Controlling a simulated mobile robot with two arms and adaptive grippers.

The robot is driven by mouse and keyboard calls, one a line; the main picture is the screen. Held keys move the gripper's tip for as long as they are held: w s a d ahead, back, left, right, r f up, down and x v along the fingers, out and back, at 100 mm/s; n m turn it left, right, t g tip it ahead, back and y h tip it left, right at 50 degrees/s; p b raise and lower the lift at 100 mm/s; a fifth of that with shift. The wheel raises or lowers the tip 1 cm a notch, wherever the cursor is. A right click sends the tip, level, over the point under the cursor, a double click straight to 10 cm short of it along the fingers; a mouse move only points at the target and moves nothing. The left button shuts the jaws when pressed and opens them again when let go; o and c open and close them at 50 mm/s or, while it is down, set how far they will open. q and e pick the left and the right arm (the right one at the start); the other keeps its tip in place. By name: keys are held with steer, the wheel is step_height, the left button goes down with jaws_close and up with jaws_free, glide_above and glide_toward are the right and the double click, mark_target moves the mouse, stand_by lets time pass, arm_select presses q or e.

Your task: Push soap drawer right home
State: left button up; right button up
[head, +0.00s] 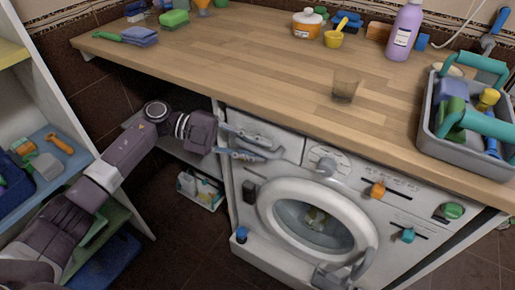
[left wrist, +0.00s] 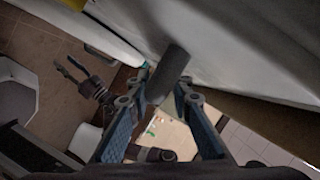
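The soap drawer (head: 285,146) is at the upper left of the washing machine's white front, under the worktop. My left gripper (head: 250,146) is in front of it, with its two fingers apart and covering part of the drawer face. How far the drawer stands out I cannot tell. In the left wrist view, the fingers of my left gripper (left wrist: 155,98) are apart. A dark grey bar (left wrist: 170,70) shows between or beyond them beside the white front; contact is unclear. My right gripper (left wrist: 73,70) shows in the left wrist view, fingers apart and away from the drawer.
The washing machine's round door (head: 316,220) is below the drawer. A shelf unit (head: 60,130) stands left. A low shelf with bottles (head: 200,188) sits beside the machine.

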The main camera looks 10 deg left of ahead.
arm_select(q)
steer(key=v, duration=1.2)
